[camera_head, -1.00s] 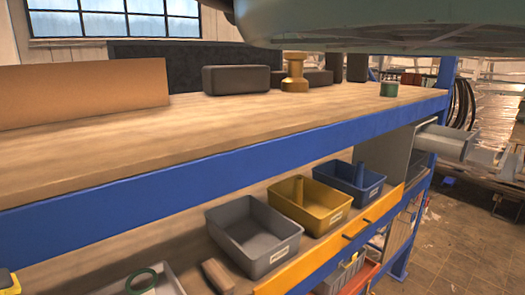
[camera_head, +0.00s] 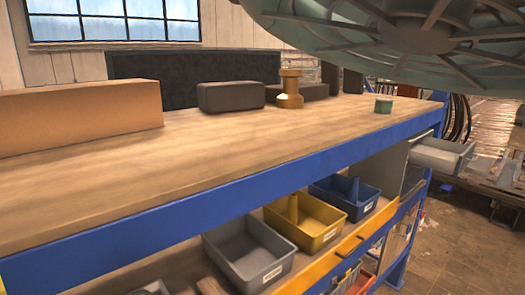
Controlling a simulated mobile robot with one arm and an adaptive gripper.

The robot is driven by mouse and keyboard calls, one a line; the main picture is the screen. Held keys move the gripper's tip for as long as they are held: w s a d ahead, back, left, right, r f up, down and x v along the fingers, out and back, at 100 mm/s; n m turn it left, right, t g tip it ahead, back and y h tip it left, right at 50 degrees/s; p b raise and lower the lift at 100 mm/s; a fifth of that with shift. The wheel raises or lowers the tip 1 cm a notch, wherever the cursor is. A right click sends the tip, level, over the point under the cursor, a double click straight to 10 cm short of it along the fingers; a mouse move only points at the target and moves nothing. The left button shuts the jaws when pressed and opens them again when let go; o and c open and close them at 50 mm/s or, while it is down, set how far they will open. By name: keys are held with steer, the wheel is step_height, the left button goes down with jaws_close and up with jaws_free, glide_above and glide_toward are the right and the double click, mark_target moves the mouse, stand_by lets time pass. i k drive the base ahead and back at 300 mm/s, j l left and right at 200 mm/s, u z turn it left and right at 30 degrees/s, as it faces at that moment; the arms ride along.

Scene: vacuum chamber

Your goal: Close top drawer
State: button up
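A grey drawer (camera_head: 440,157) sticks out to the right from a grey cabinet (camera_head: 391,167) under the right end of the bench top, so it stands open. I cannot tell whether other drawers sit below it in this cabinet. An orange drawer front (camera_head: 352,241) with dark handles runs along the lower shelf and looks shut. My gripper is not in view, and nothing is seen touching the grey drawer.
A large pale green ribbed round part (camera_head: 410,40) hangs across the top right. The wooden bench top (camera_head: 200,155) carries a cardboard box (camera_head: 80,117), dark blocks and a brass piece (camera_head: 290,88). Grey, yellow and blue bins stand below. Brown floor (camera_head: 465,240) is open at right.

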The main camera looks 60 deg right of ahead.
mark_target(425, 152)
steer(key=k+l, duration=0.2)
steer(key=l, duration=0.4)
steer(key=k+l+z, duration=0.1)
steer(key=l, duration=0.55)
steer(key=k+l+z, duration=0.1)
steer(key=k+l, duration=0.15)
steer(key=l, duration=0.35)
steer(key=k+l, duration=0.2)
steer(key=l, duration=0.45)
steer(key=k+l+z, duration=0.1)
steer(key=l, duration=0.55)
steer(key=k+l, duration=0.15)
steer(key=l, duration=0.5)
steer(key=k+l+z, duration=0.1)
steer(key=l, duration=0.55)
steer(key=k+l+z, duration=0.1)
steer(key=l, duration=0.55)
steer(key=k+l, duration=0.1)
steer(key=l, duration=0.25)
steer(key=k+l, duration=0.15)
steer(key=l, duration=0.2)
steer(key=k+l, duration=0.1)
steer(key=l, duration=0.25)
steer(key=k+l+z, duration=0.1)
steer(key=l, duration=0.25)
steer(key=k+l, duration=0.15)
steer(key=l, duration=0.2)
